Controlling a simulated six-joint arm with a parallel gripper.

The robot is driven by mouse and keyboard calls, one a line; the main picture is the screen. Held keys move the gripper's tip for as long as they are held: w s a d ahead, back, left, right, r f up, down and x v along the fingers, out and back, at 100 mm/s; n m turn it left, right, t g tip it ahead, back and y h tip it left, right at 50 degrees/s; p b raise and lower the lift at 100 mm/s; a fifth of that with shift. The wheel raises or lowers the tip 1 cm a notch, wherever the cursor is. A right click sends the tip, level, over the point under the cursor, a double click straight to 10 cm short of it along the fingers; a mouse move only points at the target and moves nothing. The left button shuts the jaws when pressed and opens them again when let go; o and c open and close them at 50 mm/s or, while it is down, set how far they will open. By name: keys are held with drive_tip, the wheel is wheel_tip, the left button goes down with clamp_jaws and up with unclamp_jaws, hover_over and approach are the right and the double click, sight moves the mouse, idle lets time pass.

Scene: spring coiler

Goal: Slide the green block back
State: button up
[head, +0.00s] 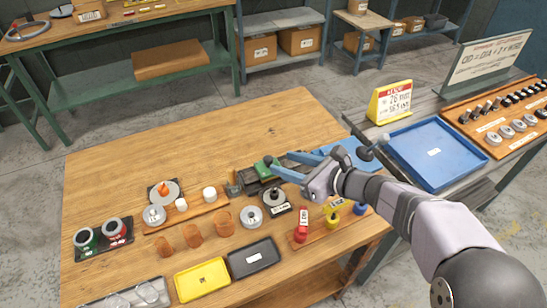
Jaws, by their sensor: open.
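The green block (263,168) sits on a small dark machine (244,181) near the middle of the wooden table. My gripper (277,164) reaches in from the right with its two blue fingers spread apart. The fingertips are just right of the green block, and one looks very close to it. I cannot tell whether they touch. The fingers and wrist hide part of the machine's right side.
A black-based spool (274,198) and a grey ring (251,216) stand in front of the machine. A yellow tray (202,279) and a black tray (254,257) lie at the front. A blue tray (437,153) is on the right bench. The table's back is clear.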

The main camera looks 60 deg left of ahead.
sight(269, 158)
drive_tip(key=shift+p+x, duration=0.85)
drive_tip(key=shift+x, duration=1.95)
drive_tip(key=shift+s, duration=0.1)
clamp_jaws()
drive_tip(key=s+b, duration=0.3)
drive_tip(key=shift+s+f, duration=0.15)
drive_tip(key=shift+s, duration=0.55)
